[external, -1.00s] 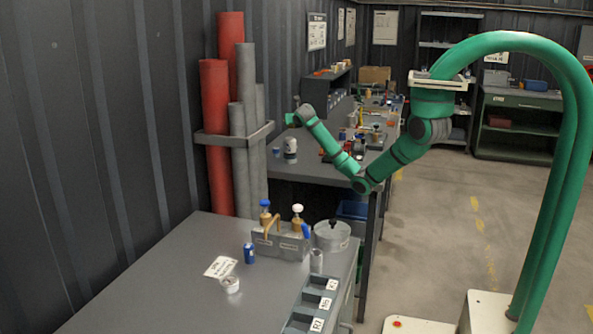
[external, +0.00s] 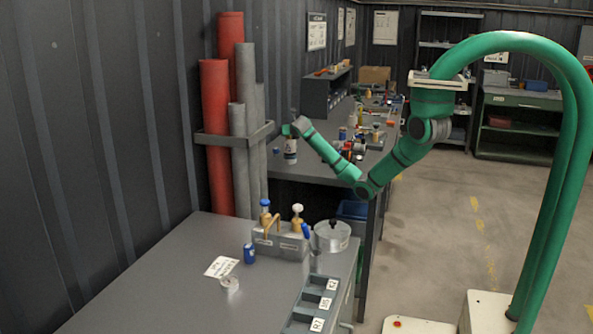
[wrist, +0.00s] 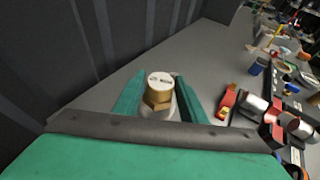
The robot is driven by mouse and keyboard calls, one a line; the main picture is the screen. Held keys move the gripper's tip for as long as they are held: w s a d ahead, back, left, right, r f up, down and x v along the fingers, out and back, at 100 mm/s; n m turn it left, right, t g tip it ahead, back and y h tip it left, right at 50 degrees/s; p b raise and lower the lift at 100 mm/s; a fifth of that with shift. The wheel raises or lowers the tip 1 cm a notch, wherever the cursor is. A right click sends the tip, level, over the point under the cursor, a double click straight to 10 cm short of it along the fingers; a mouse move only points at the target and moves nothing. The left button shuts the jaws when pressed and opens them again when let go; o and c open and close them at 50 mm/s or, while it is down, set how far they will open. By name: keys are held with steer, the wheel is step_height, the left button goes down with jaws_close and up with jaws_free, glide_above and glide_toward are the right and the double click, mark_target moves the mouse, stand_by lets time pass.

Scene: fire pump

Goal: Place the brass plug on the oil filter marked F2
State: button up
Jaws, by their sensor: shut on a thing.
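The brass plug (wrist: 158,92), a hex body with a pale marked top, sits between the two green fingers of my gripper (wrist: 150,97) in the wrist view. My gripper is shut on it. A pale round thing (wrist: 160,113) shows just below the plug, mostly hidden by it and the fingers. In the external view my gripper (external: 290,131) is right above a white canister with a dark band (external: 290,152) on the far bench. This looks like an oil filter, but its mark is not readable. I cannot tell whether plug and canister touch.
Red and black parts (wrist: 262,108) and a blue can (wrist: 257,67) stand to the right in the wrist view. Red and grey pipes (external: 228,140) lean against the wall left of my gripper. The grey bench top (wrist: 205,60) beyond the plug is clear.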

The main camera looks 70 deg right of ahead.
steer(key=o, duration=1.2)
steer(key=shift+c, duration=0.2)
steer(key=shift+r, duration=0.1)
steer(key=shift+s+a+r, duration=0.1)
steer(key=shift+a+r, duration=0.05)
steer(key=shift+a, duration=0.05)
steer(key=v, duration=1.1)
steer(key=shift+a, duration=0.25)
steer(key=shift+s+r, duration=0.1)
steer(key=shift+s, duration=0.05)
